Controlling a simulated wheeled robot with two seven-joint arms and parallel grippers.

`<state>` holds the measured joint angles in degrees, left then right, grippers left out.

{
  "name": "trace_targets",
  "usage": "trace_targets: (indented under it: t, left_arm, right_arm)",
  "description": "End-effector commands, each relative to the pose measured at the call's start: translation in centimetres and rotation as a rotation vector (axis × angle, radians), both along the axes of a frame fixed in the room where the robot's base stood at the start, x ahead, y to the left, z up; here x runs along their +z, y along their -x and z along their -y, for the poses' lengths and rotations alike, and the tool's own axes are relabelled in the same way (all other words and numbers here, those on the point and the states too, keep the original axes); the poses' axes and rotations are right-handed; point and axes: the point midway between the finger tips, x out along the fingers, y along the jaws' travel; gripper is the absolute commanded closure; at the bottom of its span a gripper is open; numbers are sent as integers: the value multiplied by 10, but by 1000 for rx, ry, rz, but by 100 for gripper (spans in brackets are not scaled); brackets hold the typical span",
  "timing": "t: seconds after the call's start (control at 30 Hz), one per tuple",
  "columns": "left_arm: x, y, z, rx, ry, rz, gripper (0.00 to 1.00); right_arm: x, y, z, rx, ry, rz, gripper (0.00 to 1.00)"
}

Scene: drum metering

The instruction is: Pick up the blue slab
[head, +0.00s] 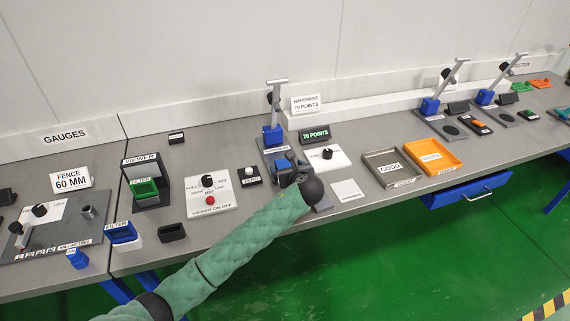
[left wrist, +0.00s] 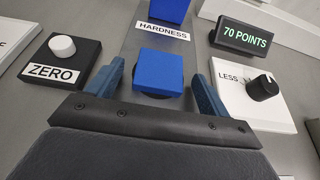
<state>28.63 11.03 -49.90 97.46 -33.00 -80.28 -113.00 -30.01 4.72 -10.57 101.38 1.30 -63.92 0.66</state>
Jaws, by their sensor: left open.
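The blue slab (left wrist: 160,71) lies on a dark round rest on the grey base of the hardness stand, in the left wrist view. My left gripper (left wrist: 155,88) is open, with one blue finger on each side of the slab and a gap on both sides. The fingers do not grip it. In the head view my left gripper (head: 289,171) is over the front of the hardness stand and largely hides the slab. My right gripper is in neither view.
The hardness stand (head: 273,135) rises behind the slab. A ZERO button box (left wrist: 60,58) is at left; a LESS knob panel (left wrist: 250,98) and 70 POINTS display (left wrist: 243,38) are at right. GOOD (head: 393,168) and orange WASTE (head: 433,156) trays stand further right.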

Motion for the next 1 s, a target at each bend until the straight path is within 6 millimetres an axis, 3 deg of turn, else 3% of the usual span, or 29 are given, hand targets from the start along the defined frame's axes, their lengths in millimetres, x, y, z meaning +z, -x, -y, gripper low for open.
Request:
trace_targets:
  t: [0.3,0.6,1.0]
  left_arm:
    - [-1,-3,-1,0,0,0,20]
    - [-1,-3,-1,0,0,0,72]
    - [8,-4,-1,0,0,2,73]
  right_arm:
    - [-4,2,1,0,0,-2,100]
    - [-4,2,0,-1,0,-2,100]
    - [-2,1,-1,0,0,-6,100]
